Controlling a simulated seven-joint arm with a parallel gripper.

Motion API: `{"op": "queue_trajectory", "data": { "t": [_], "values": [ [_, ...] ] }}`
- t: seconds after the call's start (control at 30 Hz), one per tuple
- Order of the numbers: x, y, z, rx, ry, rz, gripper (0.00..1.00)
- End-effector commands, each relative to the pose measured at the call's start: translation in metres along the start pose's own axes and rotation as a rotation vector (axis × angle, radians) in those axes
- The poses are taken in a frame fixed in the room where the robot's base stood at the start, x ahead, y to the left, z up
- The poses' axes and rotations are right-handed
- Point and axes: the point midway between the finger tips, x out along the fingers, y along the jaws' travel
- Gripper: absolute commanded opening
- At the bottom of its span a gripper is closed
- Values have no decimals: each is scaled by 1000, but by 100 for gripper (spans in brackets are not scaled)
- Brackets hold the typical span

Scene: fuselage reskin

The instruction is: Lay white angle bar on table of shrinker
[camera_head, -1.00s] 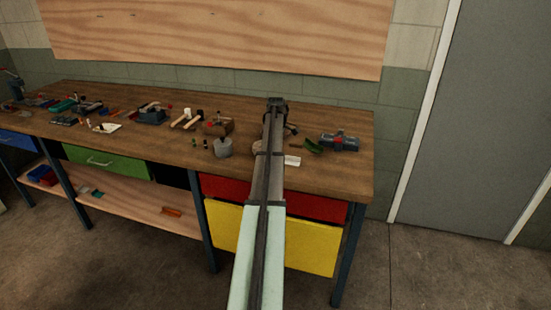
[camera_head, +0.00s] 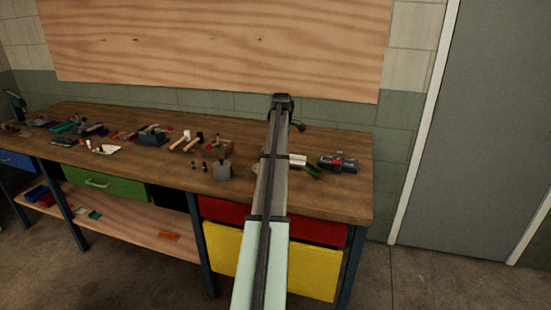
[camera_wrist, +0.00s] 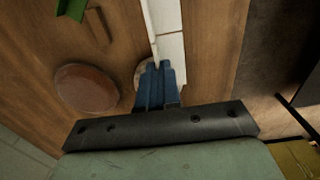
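The white angle bar (camera_wrist: 168,25) runs up from the tips of my gripper (camera_wrist: 160,70) in the wrist view. The blue fingers are close together at its near end and appear shut on it. In the head view the bar (camera_head: 298,160) shows just right of my arm, which hides the fingers. It appears to be over the right part of the wooden workbench (camera_head: 300,205). I cannot tell for certain which device is the shrinker; a grey-and-red tool (camera_head: 338,163) sits at the bench's right end.
A round brown disc (camera_wrist: 87,88) lies left of my fingers. A grey block (camera_head: 222,170), mallets (camera_head: 190,142) and several small tools spread leftward. A wooden panel (camera_head: 210,45) is on the wall behind.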

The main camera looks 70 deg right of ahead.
Motion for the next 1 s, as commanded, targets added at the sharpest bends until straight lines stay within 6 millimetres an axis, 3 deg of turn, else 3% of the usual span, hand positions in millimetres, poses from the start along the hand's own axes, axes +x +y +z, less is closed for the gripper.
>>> {"op": "queue_trajectory", "data": {
  "t": [0.03, 0.2, 0.5, 0.7, 1.0],
  "values": [
    [-2, 18, 11, 5, 0, 0, 0],
    [-2, 70, 54, 9, 0, 0, 0],
    [-1, 146, 136, 14, 0, 0, 0],
    [0, 174, 175, 14, 0, 0, 0],
    [1, 185, 193, 14, 0, 1, 0]
  ]
}}
